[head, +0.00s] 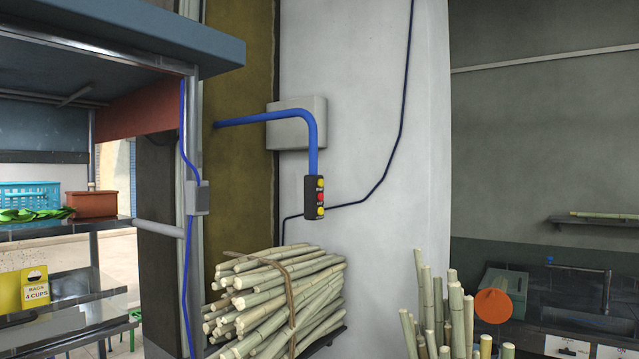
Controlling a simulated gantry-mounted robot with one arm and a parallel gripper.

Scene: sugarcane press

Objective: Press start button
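A dark button box (314,198) hangs from the end of a bent blue pipe (312,135) near the middle of the head view. It carries a yellow button (320,183) at the top, a red button (320,197) in the middle and another yellow button (320,211) at the bottom. Small labels sit between the buttons but are too small to read, so I cannot tell which one is start. My gripper is not in this view.
A tied bundle of sugarcane (275,300) lies below the button box. More cane stands upright (440,315) to the right, beside an orange disc (493,306). A grey wall box (297,122) is behind the pipe. A shelf unit (65,225) stands at left.

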